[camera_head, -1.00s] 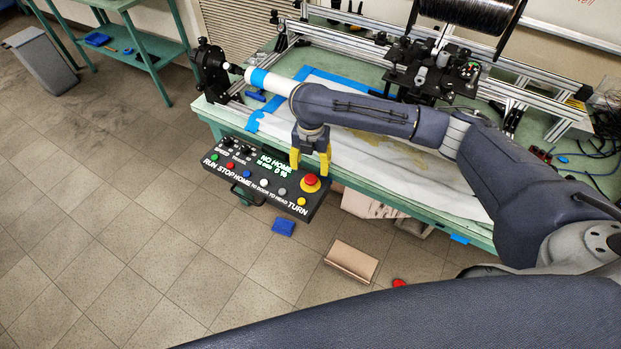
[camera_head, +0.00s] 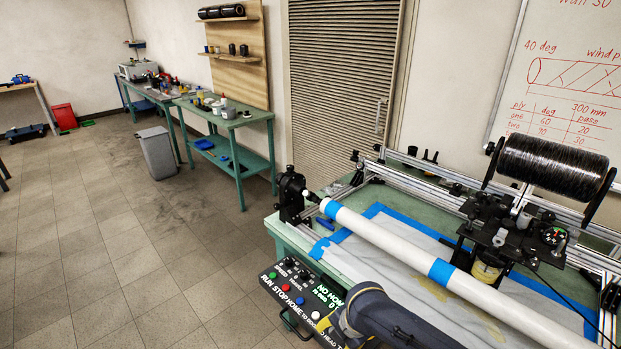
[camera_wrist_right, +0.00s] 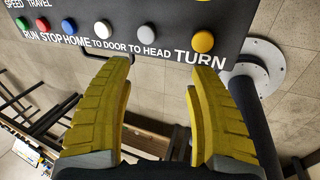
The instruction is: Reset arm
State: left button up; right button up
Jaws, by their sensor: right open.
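The black control panel (camera_head: 277,284) hangs at the table's front left corner, with labelled buttons and a green-lit display reading "NO HOME". My right arm covers its right part in the head view. In the right wrist view my right gripper (camera_wrist_right: 157,76) has its two yellow fingers spread apart with nothing between them. The panel's lower edge (camera_wrist_right: 150,55) lies just beyond the fingertips. The yellow button (camera_wrist_right: 203,41) above TURN is near the right finger, and the grey (camera_wrist_right: 148,33) and white (camera_wrist_right: 102,29) buttons are nearer the left one. My left gripper is out of view.
A white tube (camera_head: 395,245) with blue tape runs above the green table (camera_head: 410,195). A winding carriage (camera_head: 495,235) and a black spool (camera_head: 553,167) stand behind it. A grey bin (camera_head: 157,153) and green side table (camera_head: 243,120) are farther left. Floor at left is open.

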jog(key=s+d+m+t+h, duration=0.5)
jog(key=s+d+m+h, duration=0.3)
jog(key=s+d+m, duration=1.45)
jog(key=s+a+f+n+g+y, duration=0.1)
jog(key=a+f+n+g+y, duration=0.1)
jog(key=f, duration=1.3)
jog(key=a+f+n+g+y, duration=0.1)
jog(key=f+n, duration=0.1)
jog(key=f, duration=1.3)
jog(key=s+f+m+g+y, duration=0.2)
jog(key=s+f+m+g, duration=0.1)
jog(key=s+f, duration=1.8)
jog(key=shift+s+a+f, duration=0.15)
jog(key=shift+s+a, duration=0.05)
jog(key=shift+s, duration=0.5)
